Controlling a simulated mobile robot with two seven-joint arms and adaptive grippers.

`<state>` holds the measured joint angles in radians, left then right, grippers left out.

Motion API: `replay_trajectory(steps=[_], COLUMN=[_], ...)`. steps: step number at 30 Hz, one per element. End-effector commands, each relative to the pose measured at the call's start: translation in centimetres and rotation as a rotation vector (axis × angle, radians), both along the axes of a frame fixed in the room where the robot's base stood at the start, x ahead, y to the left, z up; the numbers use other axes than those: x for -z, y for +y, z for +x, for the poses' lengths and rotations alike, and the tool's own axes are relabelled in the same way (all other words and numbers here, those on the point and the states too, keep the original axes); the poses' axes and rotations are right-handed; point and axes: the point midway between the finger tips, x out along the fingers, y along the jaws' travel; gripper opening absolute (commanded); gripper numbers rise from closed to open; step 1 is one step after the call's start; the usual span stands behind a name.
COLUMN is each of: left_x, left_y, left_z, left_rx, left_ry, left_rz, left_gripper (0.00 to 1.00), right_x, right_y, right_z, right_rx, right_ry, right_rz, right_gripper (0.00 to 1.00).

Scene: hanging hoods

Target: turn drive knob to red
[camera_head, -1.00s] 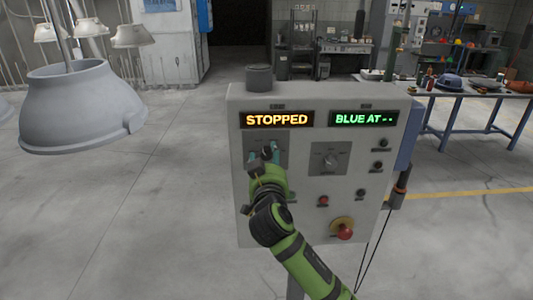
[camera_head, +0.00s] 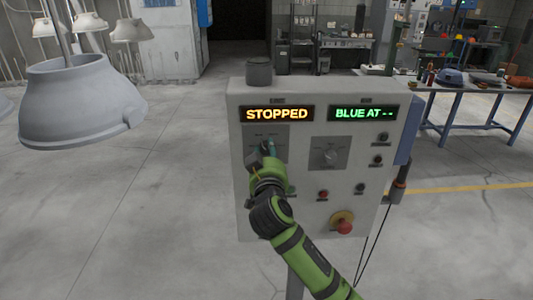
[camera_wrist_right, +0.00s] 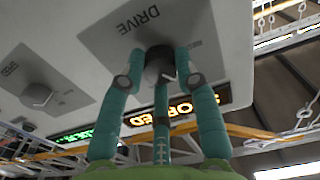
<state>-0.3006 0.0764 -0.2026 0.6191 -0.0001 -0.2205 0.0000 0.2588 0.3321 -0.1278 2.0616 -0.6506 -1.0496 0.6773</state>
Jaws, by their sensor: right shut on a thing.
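The drive knob (camera_wrist_right: 158,62) is a dark round knob on a grey plate marked DRIVE, seen upside down in the right wrist view. My right gripper (camera_wrist_right: 160,75) has its teal fingers closed around the knob. In the head view my right gripper (camera_head: 267,152) is at the upper left plate of the control panel (camera_head: 300,180) and hides the knob and where it points. The orange display (camera_head: 277,114) reads STOPPED and the green display (camera_head: 363,113) reads BLUE AT --. My left gripper is not in view.
A second knob (camera_head: 330,156) sits to the right on the panel, with small buttons and a red mushroom button (camera_head: 344,227) below. A large grey hood (camera_head: 75,105) hangs at the left. A blue-legged workbench (camera_head: 470,92) stands behind at the right.

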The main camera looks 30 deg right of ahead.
Motion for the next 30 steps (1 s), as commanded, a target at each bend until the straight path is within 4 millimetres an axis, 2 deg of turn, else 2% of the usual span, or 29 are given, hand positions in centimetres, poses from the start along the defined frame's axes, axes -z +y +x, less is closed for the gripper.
replay_trajectory(steps=[21,30], left_x=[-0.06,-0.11], left_y=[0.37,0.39], left_z=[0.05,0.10], left_rx=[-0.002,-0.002], left_ry=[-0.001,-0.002], left_rz=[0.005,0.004], left_gripper=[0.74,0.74], right_x=[0.46,0.48], right_y=[-0.09,-0.15], right_z=[-0.05,-0.08], right_rx=[0.000,0.000], right_ry=[0.343,0.453], right_rz=[-0.537,-0.714], right_gripper=[0.00,0.00])
